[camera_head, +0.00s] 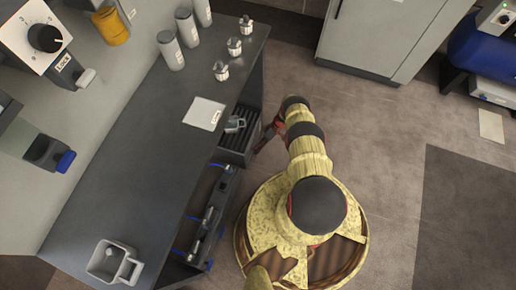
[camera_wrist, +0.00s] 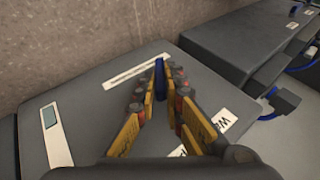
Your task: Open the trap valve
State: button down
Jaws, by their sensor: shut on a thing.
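In the wrist view my gripper (camera_wrist: 160,92) has its yellow-padded fingers closed around a narrow, upright blue lever (camera_wrist: 159,68), which I take to be the trap valve handle. The lever stands on top of a grey box (camera_wrist: 90,100) that has a small window and white labels. The fingers hide the lower part of the lever, so how far it is turned cannot be told. In the head view my gripper (camera_head: 266,137) is low beside the bench's right edge, and the lever cannot be made out there.
The dark bench (camera_head: 150,150) carries canisters, small jars, a white card and a grey jug (camera_head: 112,262). A slatted crate (camera_head: 238,148) and black units with blue parts (camera_head: 210,220) sit below its edge. Another dark box (camera_wrist: 240,50) stands close by.

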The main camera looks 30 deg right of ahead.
jog(key=shift+w, duration=0.15)
dwell(0.5)
jog(key=c, duration=2)
grip_release()
jog(key=shift+c, duration=0.2)
jog(key=shift+o, duration=0.7)
jog(key=shift+d, duration=0.1)
jog(key=v, duration=1.1)
jog(key=shift+d+r, duration=0.25)
jog(key=shift+d, duration=0.05)
